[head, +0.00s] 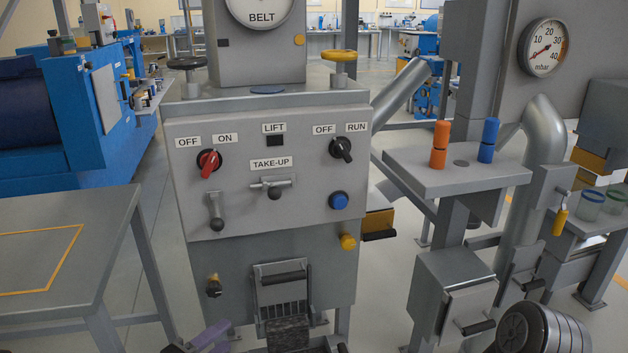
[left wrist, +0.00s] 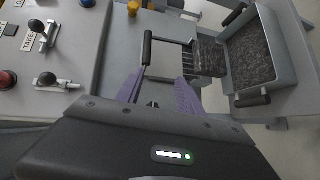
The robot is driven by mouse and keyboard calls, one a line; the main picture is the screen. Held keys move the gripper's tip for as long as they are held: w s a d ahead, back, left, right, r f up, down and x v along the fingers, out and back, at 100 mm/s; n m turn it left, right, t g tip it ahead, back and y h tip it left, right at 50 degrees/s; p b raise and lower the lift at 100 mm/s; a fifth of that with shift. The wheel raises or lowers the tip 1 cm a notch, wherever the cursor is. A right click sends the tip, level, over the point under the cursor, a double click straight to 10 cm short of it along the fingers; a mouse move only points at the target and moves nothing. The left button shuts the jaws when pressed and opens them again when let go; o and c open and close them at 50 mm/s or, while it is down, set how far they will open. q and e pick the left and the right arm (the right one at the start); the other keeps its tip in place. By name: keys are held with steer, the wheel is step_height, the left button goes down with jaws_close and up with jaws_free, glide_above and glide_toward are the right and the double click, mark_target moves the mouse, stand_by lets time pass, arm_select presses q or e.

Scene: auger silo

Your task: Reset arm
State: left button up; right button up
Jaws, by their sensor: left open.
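My left gripper (head: 222,338) is at the bottom of the head view, left of the cabinet's lower hatch (head: 280,268). Its purple fingers also show in the left wrist view (left wrist: 158,86), apart with nothing seen between them. The hatch has a black bar handle (head: 284,278), which lies just beyond the fingertips in the left wrist view (left wrist: 147,48). No part is labelled as an arm. The control panel (head: 240,220) has a red OFF/ON knob (head: 208,160), a black OFF/RUN knob (head: 341,148) and a TAKE-UP lever (head: 272,187). My right gripper is not visible.
A tray of dark grains (left wrist: 262,52) lies right of the hatch in the left wrist view. A grey table (head: 60,230) stands at left. At right, a shelf (head: 455,175) holds an orange and a blue cylinder. A mbar gauge (head: 543,47) is above.

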arm_select(q)
steer(key=s+a+f+m+g+y, duration=0.1)
steer(key=s+f+m+g+y, duration=0.15)
steer(key=f, duration=0.55)
steer(key=s+f+m+g+y, duration=0.2)
steer(key=s+f+m+g, duration=0.1)
steer(key=f, duration=0.6)
steer(key=s+d+f+m+g, duration=0.1)
steer(key=s+d+f+g, duration=0.25)
steer(key=s, duration=0.35)
steer(key=s+d+f+m+g, duration=0.2)
steer(key=s+d+f, duration=0.3)
steer(key=s, duration=0.1)
steer(key=s+d+f+m+g, duration=0.1)
steer(key=s+d+f+g, duration=0.1)
steer(key=s+d+f, duration=0.4)
step_height(320, 180, up, 23)
steer(key=a+p, duration=0.1)
steer(key=p, duration=2)
steer(key=shift+s+a+h, duration=0.15)
steer(key=shift+s+h, duration=0.05)
steer(key=shift+h, duration=0.15)
